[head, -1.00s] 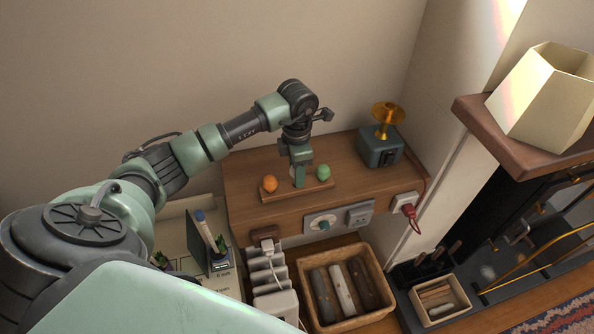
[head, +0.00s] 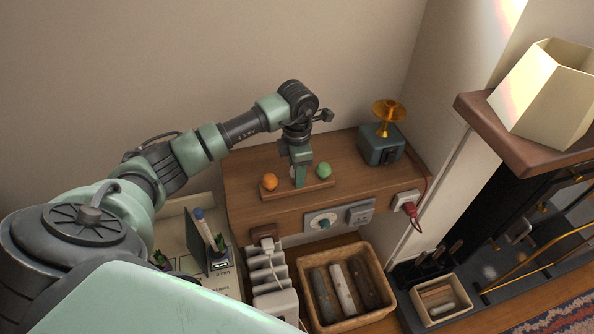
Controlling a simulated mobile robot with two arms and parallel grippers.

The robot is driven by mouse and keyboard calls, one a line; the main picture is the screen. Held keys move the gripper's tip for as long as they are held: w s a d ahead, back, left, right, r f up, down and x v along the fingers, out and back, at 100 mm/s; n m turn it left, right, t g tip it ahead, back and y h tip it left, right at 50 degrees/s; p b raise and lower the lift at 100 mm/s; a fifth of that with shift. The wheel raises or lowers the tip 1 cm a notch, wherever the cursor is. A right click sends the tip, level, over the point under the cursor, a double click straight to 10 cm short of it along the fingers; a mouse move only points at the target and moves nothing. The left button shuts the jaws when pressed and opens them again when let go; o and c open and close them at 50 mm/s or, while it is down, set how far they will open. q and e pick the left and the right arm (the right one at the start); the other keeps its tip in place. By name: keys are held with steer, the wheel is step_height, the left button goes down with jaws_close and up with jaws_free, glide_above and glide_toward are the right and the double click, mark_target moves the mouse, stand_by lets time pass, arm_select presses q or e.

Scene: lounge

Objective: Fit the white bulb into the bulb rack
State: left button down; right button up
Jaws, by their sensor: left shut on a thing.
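The bulb rack (head: 316,189) is a low wooden bar on the wooden cabinet top. An orange bulb (head: 269,181) stands at its left end and a green bulb (head: 323,170) at its right part. My left gripper (head: 299,180) points down over the middle of the rack, between these two bulbs. It is shut on the white bulb, of which only a pale sliver (head: 293,171) shows beside the fingers. The fingers hide the rest of the bulb and its base, so I cannot tell whether it sits in the rack. My right gripper is not in view.
A teal box with an amber lamp top (head: 380,150) stands right of the rack. Sockets and a dial (head: 322,222) are on the cabinet front. A basket (head: 318,322) stands below. The cabinet top (head: 245,168) left of the rack is clear.

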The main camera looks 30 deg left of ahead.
arm_select(q)
steer(key=shift+f+b, duration=0.6)
steer(key=shift+f, duration=0.2)
steer(key=c, duration=0.8)
jaws_free()
steer(key=shift+o, duration=0.2)
steer(key=shift+r, duration=0.15)
steer(key=shift+r+p, duration=1.9)
steer(key=shift+r, duration=1.05)
steer(key=shift+f, duration=0.1)
